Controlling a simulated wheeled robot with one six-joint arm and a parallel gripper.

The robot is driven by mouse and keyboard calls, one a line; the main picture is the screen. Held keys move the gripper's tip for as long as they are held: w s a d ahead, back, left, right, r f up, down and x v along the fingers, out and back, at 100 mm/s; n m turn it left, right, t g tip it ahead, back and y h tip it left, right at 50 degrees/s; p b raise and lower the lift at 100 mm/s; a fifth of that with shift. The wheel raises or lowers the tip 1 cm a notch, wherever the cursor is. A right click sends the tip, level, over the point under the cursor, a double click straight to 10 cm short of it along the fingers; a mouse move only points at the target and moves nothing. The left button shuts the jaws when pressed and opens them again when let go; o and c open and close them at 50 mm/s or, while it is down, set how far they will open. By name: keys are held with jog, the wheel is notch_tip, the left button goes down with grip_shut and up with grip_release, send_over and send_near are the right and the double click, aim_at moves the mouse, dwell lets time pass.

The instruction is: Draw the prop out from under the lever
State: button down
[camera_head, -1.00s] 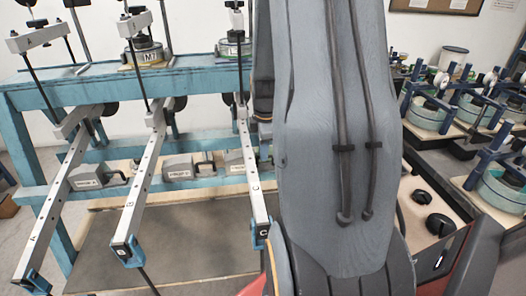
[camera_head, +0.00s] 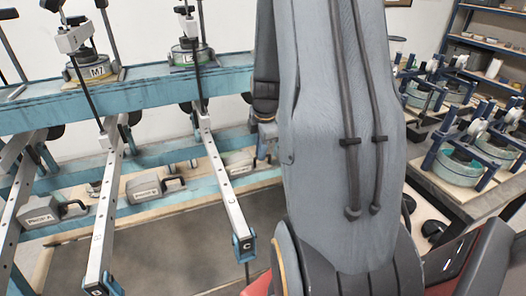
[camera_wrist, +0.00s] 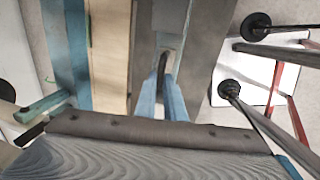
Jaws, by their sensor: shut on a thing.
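Three grey props with black handles sit on the lower ledge in the head view: a left one (camera_head: 38,211), a middle one (camera_head: 146,188) and a right one (camera_head: 237,162). Long perforated levers slope toward me: a left lever (camera_head: 22,190), a middle lever (camera_head: 104,215) and a right lever (camera_head: 222,180) with a blue end marked C. In the wrist view my gripper (camera_wrist: 164,76) has its blue fingers shut on a dark curved handle, with a grey block (camera_wrist: 172,16) beyond. This looks like a prop; its label cannot be read. In the head view my arm hides the gripper.
A blue frame (camera_head: 130,102) carries the levers and round weights. A pale wooden board (camera_wrist: 110,55) lies along a blue beam (camera_wrist: 66,50) in the wrist view. A table (camera_head: 460,190) with several blue-framed devices stands at right.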

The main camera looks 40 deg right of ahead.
jog(key=shift+d, duration=0.2)
jog(key=c, duration=1.8)
grip_release()
jog(key=shift+d, duration=0.15)
jog(key=shift+c, duration=0.2)
notch_tip(320, 180, up, 8)
jog(key=s+b, duration=0.1)
jog(key=shift+s+a, duration=0.25)
jog(key=shift+a, duration=0.1)
jog(key=shift+f, duration=0.15)
